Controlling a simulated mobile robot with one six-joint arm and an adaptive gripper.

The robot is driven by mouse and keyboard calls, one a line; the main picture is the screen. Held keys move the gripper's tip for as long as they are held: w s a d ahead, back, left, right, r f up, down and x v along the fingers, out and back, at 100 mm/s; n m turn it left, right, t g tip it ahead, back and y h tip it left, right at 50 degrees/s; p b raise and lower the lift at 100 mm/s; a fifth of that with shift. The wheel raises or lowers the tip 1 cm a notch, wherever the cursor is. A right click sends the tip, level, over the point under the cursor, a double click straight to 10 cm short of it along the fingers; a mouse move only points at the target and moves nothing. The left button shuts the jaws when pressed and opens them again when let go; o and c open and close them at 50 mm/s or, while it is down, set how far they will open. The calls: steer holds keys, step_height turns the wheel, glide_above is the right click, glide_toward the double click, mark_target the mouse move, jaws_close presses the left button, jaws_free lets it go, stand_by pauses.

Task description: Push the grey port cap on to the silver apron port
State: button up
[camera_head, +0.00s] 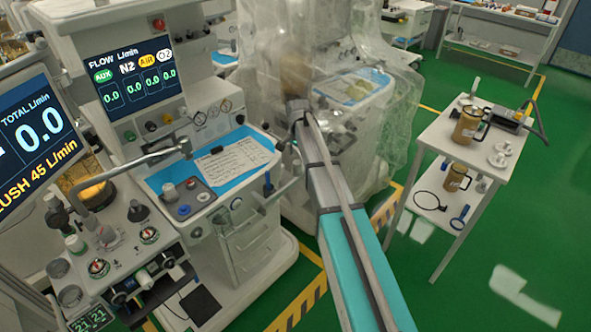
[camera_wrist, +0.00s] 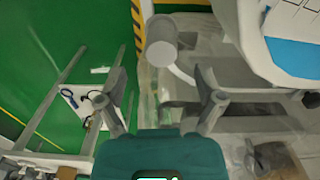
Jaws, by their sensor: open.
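In the wrist view my gripper (camera_wrist: 162,80) is open, with its two fingers spread and nothing between them. A pale grey cylinder with a rounded end (camera_wrist: 162,50) lies just beyond the fingertips, between their lines, beside the white edge of a cart. I cannot tell whether this cylinder is the port, the cap, or the cap on the port. In the head view my gripper (camera_head: 289,144) is small and dark beside the front apron of the anaesthesia cart (camera_head: 262,195); port and cap cannot be made out there.
A blue mat with a printed sheet (camera_head: 240,160) lies on the cart top. A plastic-draped machine (camera_head: 335,75) stands close behind my arm. A white trolley (camera_head: 462,140) with brown jugs stands at the right. Green floor is free between trolley and right edge.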

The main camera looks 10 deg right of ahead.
mark_target(297, 163)
steer(key=shift+f, duration=0.15)
steer(key=f+b, duration=0.2)
steer(key=b, duration=0.1)
steer(key=shift+s+a+f, duration=0.15)
steer(key=shift+a+f, duration=0.1)
steer(key=shift+f, duration=0.15)
steer(key=shift+f+b, duration=1.05)
steer(key=shift+b, duration=0.05)
steer(key=c, duration=1.1)
steer(key=shift+r, duration=0.2)
